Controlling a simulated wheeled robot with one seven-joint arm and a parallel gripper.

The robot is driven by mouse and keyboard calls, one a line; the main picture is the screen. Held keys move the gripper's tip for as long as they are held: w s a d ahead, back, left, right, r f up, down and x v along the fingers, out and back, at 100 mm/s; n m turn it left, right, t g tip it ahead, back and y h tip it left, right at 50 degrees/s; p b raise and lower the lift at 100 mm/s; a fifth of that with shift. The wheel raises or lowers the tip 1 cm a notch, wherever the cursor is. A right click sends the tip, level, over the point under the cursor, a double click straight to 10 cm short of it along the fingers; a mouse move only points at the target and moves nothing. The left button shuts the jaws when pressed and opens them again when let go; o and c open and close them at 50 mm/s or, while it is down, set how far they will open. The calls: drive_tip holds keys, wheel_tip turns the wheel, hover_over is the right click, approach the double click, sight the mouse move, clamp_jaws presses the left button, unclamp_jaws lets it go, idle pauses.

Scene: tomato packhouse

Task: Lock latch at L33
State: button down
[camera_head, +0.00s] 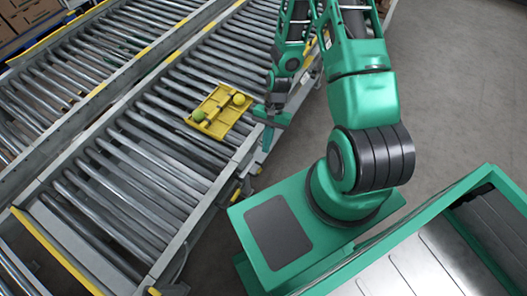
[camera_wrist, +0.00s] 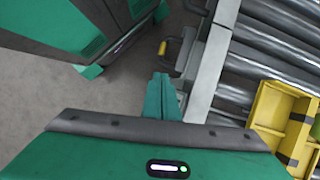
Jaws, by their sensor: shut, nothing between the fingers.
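A latch with a small yellow-ended handle (camera_wrist: 163,47) sits on the outer side of the conveyor's grey side rail (camera_wrist: 212,62) in the wrist view. No L33 label is readable, and I cannot tell whether this latch is locked. My gripper (camera_wrist: 161,80) is shut and empty, its green fingers together beside the rail. In the picture its tips lie just below the yellow handle, with a small gap. In the head view my gripper (camera_head: 268,120) is at the conveyor's right edge. A yellow piece (camera_head: 236,194) shows farther down that edge; I cannot tell if it is the same latch.
A yellow tray (camera_head: 212,126) with two round green-yellow fruits lies on the rollers beside my gripper. It also shows in the wrist view (camera_wrist: 262,105). A second roller conveyor (camera_head: 60,80) runs along the left. Grey floor (camera_head: 440,90) is clear at the right.

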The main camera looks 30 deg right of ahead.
drive_tip(key=shift+v, duration=2.3)
drive_tip(key=s+d+r+n+h, duration=0.1)
drive_tip(key=d+r, duration=0.3)
drive_tip(key=r, duration=0.3)
drive_tip(key=s+d+r+n+t+h, duration=0.1)
drive_tip(key=d+r, duration=0.2)
drive_tip(key=r, duration=0.5)
drive_tip(key=s+d+r+h, duration=0.1)
drive_tip(key=d+r, duration=0.3)
drive_tip(key=r, duration=0.3)
drive_tip(key=s+d+r+n+t, duration=0.1)
drive_tip(key=s+r+t, duration=0.1)
drive_tip(key=s+r, duration=1.1)
drive_tip(key=shift+s+d+r, duration=0.3)
drive_tip(key=shift+s+r, duration=0.1)
drive_tip(key=shift+r, duration=0.5)
